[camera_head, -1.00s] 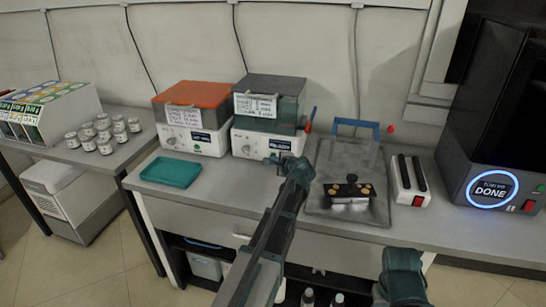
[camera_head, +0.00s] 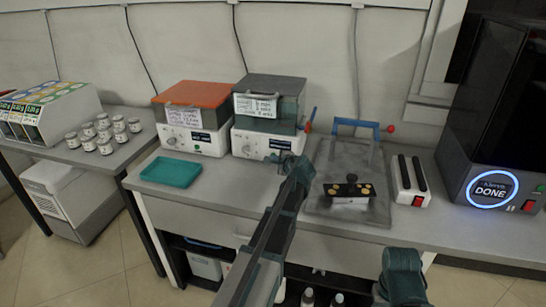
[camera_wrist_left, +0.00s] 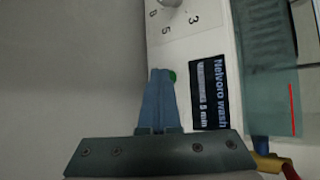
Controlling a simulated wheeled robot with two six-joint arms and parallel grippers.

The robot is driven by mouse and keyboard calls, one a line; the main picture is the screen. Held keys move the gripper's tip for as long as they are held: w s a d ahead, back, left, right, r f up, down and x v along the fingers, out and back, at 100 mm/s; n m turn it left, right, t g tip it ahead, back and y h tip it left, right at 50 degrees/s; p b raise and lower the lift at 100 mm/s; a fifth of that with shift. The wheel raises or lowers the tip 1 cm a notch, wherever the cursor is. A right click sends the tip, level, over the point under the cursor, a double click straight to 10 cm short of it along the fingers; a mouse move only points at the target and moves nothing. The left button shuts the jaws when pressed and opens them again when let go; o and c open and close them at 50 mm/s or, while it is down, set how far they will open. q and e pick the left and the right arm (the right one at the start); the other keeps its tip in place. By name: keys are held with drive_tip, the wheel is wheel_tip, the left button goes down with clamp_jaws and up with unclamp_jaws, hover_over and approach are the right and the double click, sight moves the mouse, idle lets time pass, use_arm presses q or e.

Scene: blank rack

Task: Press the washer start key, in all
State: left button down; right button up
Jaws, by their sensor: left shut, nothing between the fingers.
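The washer (camera_head: 256,144) is a white box with a dark tank and grey lid, standing at the back of the bench. Its front has a dial and a dark display (camera_head: 280,144). In the left wrist view the display (camera_wrist_left: 208,92) reads "Nelvoro wash" and 5 min. A green key (camera_wrist_left: 173,76) shows beside the display, mostly hidden behind my fingertips. My left gripper (camera_head: 284,158) is shut and empty, its tips at the washer's front panel. It also shows in the left wrist view (camera_wrist_left: 159,74). I cannot tell whether the tips touch the key.
A similar orange-lidded unit (camera_head: 192,118) stands left of the washer. A teal tray (camera_head: 171,172) lies in front of it. A grey plate with a clamp (camera_head: 350,190), a white switch box (camera_head: 410,181) and a dark machine reading DONE (camera_head: 490,192) stand to the right.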

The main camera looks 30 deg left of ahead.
use_arm(q)
drive_tip(key=shift+s, duration=0.1)
drive_tip(key=shift+s+d, duration=0.2)
drive_tip(key=shift+s, duration=0.45)
drive_tip(key=shift+s+d, duration=0.2)
drive_tip(key=shift+s, duration=0.65)
drive_tip(key=shift+s+d, duration=0.2)
drive_tip(key=shift+s, duration=0.6)
drive_tip(key=shift+s+d, duration=0.2)
drive_tip(key=shift+s, duration=0.65)
